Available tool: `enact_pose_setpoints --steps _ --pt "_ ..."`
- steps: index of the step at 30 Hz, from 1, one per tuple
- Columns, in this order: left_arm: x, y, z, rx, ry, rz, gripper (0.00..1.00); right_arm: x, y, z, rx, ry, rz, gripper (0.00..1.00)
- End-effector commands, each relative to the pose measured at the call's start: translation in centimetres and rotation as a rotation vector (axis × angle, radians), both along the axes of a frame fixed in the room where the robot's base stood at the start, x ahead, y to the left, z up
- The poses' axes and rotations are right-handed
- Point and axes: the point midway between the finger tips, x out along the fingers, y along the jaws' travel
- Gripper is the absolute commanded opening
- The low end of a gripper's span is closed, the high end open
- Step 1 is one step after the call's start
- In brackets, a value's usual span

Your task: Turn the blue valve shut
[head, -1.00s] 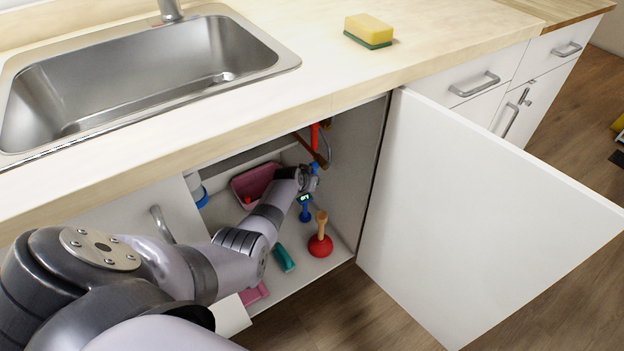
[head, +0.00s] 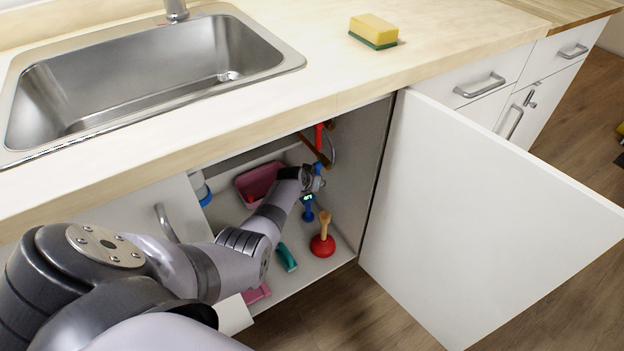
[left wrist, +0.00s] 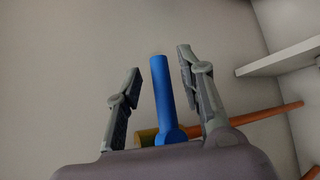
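The blue valve handle (left wrist: 161,95) stands upright between the two fingers of my left gripper (left wrist: 158,65) in the left wrist view. The fingers are open, with a gap on each side of the handle; the handle's base meets a brass and copper pipe. In the head view my left gripper (head: 316,183) is inside the open cabinet under the sink, and a small blue bit of the valve (head: 318,168) shows just above it. My right gripper is not in view.
The white door (head: 480,210) stands open at right. A red pipe part (head: 319,137) is above the valve. A pink bin (head: 258,182), a red plunger (head: 322,245) and a teal object (head: 287,257) are on the cabinet floor. The cabinet's side wall is close to my gripper.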

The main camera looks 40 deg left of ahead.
Motion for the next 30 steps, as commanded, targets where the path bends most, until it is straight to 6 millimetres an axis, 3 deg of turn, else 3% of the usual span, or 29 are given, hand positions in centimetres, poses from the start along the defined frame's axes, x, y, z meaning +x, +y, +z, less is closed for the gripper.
enact_pose_setpoints --steps 7,24,30 --pt "-1.3 -0.3 1.2 0.001 0.000 -0.002 0.35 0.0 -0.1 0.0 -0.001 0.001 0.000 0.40" --pt "-6.8 -1.3 7.0 0.001 0.000 -0.001 0.35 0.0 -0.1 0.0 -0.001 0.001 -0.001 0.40" --pt "-7.9 -1.5 8.2 0.001 0.000 -0.001 0.35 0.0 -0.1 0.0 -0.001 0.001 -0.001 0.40"
